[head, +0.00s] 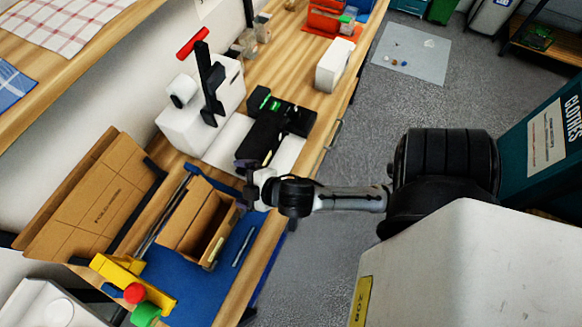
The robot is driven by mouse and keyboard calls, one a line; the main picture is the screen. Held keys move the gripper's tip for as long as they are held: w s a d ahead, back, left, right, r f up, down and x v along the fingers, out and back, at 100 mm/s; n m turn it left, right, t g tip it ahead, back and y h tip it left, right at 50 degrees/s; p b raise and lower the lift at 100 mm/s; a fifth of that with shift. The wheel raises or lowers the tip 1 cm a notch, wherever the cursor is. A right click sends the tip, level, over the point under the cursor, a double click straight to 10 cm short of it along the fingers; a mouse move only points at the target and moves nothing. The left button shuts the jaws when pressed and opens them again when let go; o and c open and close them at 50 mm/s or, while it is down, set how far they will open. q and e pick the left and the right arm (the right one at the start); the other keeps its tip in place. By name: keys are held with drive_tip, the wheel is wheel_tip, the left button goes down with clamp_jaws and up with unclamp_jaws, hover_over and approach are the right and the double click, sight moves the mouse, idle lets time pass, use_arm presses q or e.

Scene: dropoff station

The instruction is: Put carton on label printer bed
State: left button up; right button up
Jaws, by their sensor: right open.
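The carton (191,232) is a brown open-topped cardboard box on the blue mat at the lower left of the workbench. My right gripper (248,188) reaches in from the right and is open at the carton's upper right corner. I cannot tell whether a finger touches the carton wall. A black device with a green light (268,127) lies on a white sheet farther up the bench and looks like the label printer. Its top shows no carton. My left gripper is not in view.
A white machine with a red handle (205,108) stands left of the black device. Flat cardboard (97,205) leans at the left. A yellow tape dispenser (120,270) sits at lower left. A white box (335,65) stands farther up. Grey floor is open right of the bench.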

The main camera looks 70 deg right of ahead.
drive_tip(key=s+a+f+m+g+y, duration=0.1)
drive_tip(key=s+a+f+m+g, duration=0.1)
drive_tip(key=s+f+g, duration=0.2)
drive_tip(key=s+a+f+m+g+y, duration=0.1)
drive_tip(key=s+a+f+m+g, duration=0.1)
drive_tip(key=s, duration=0.8)
drive_tip(key=f+m+g, duration=0.1)
drive_tip(key=f+g, duration=0.1)
drive_tip(key=shift+a+m+g, duration=0.3)
drive_tip(key=shift+a+g, duration=0.1)
idle(1.0)
